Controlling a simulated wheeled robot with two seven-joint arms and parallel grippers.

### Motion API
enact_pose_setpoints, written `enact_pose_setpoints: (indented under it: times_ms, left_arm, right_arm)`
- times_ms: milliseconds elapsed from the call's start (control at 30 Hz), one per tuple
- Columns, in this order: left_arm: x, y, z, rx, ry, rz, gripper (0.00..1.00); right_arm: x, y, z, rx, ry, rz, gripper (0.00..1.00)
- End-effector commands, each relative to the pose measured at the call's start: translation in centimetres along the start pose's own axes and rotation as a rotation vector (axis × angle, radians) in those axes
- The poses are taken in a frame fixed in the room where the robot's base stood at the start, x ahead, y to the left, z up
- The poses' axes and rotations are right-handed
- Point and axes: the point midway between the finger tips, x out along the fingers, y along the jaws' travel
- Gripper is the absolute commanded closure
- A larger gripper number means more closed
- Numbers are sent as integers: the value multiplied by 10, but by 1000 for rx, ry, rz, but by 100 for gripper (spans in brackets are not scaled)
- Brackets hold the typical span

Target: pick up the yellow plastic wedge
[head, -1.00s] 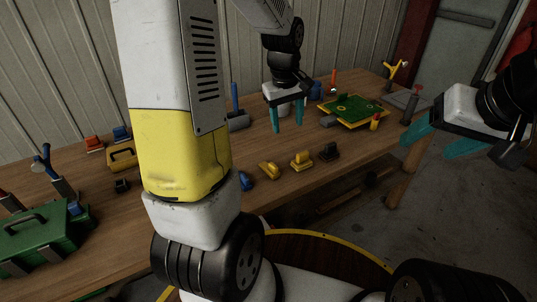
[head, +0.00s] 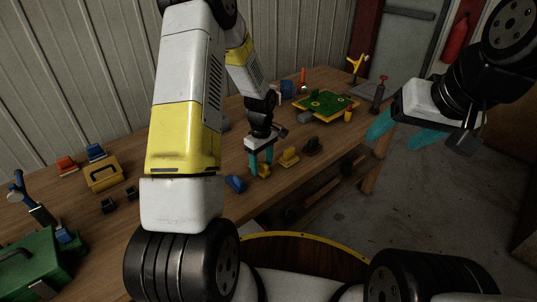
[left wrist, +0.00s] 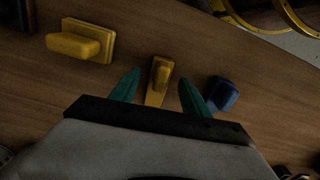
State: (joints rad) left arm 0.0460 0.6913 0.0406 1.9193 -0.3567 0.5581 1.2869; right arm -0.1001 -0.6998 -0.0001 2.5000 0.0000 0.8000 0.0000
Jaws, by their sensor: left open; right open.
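The yellow plastic wedge (left wrist: 158,85) lies on the wooden bench. In the left wrist view it sits between the two teal fingers of my open left gripper (left wrist: 159,77), with a gap on each side. In the head view my left gripper (head: 261,166) points down at the wedge (head: 265,173), and its fingers partly hide it. I cannot tell exactly how high the fingertips are above the bench. My right gripper (head: 392,141) is open and empty, off the bench's right end.
A blue piece (head: 235,183) lies close to the left of the wedge. A yellow block with a base plate (head: 289,158) and a black block (head: 312,147) stand to its right. A green board (head: 327,103) is further back. A green toolbox (head: 30,262) is at front left.

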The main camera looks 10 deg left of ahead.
Motion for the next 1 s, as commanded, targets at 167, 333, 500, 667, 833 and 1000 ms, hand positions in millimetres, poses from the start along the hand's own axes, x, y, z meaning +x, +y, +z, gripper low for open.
enact_pose_setpoints:
  times_ms: [167, 333, 500, 667, 833, 1000]
  left_arm:
    - [11, 0, 0, 1, 0, 1, 45]
    - [10, 0, 0, 1, 0, 1, 45]
    - [10, 0, 0, 1, 0, 1, 79]
    - [10, 0, 0, 1, 0, 1, 100]
    - [10, 0, 0, 1, 0, 1, 100]
    - [7, 0, 0, 1, 1, 1, 100]
  right_arm:
    - [0, 0, 0, 0, 0, 0, 33]
    - [0, 0, 0, 0, 0, 0, 33]
    - [0, 0, 0, 0, 0, 0, 33]
    - [0, 0, 0, 0, 0, 0, 33]
    - [0, 0, 0, 0, 0, 0, 33]
    - [0, 0, 0, 0, 0, 0, 33]
